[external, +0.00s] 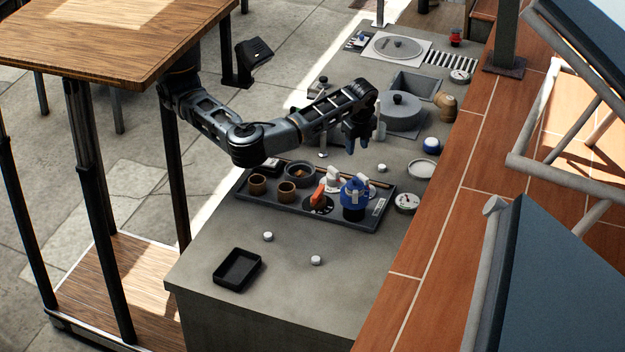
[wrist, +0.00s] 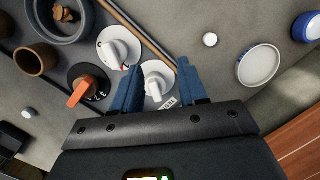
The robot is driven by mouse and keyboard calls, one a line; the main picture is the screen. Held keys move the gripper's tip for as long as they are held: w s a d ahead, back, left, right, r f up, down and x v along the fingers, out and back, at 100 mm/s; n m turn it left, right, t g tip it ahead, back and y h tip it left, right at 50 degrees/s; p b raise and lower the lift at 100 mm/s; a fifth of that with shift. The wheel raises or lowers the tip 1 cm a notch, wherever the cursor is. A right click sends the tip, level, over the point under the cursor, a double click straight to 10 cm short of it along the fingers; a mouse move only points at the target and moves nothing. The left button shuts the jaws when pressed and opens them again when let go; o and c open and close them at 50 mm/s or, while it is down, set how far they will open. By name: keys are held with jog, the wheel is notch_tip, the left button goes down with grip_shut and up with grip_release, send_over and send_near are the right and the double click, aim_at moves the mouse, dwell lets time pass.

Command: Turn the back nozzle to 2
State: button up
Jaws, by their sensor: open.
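In the wrist view, a white knob stands on a white-and-red dial (wrist: 118,47), just left of my left finger. An orange knob (wrist: 80,92) sits on a black numbered dial (wrist: 98,88). A pale dial (wrist: 157,76) shows between my fingers, partly hidden.
The dark tray (external: 330,219) also holds brown cups (external: 287,193) and a grey bowl (external: 300,173).

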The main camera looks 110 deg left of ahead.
jog(key=n+t+h+b, duration=0.1)
jog(key=h, duration=0.1)
send_over(363, 176)
jog(key=shift+s+a+r, duration=0.1)
jog(key=shift+a+r, duration=0.1)
jog(key=shift+r, duration=0.2)
jog(key=shift+d, duration=0.15)
notch_tip(363, 176, down, 8)
jog(key=shift+r+b, duration=0.25)
jog(key=shift+b, duration=0.1)
grip_shut()
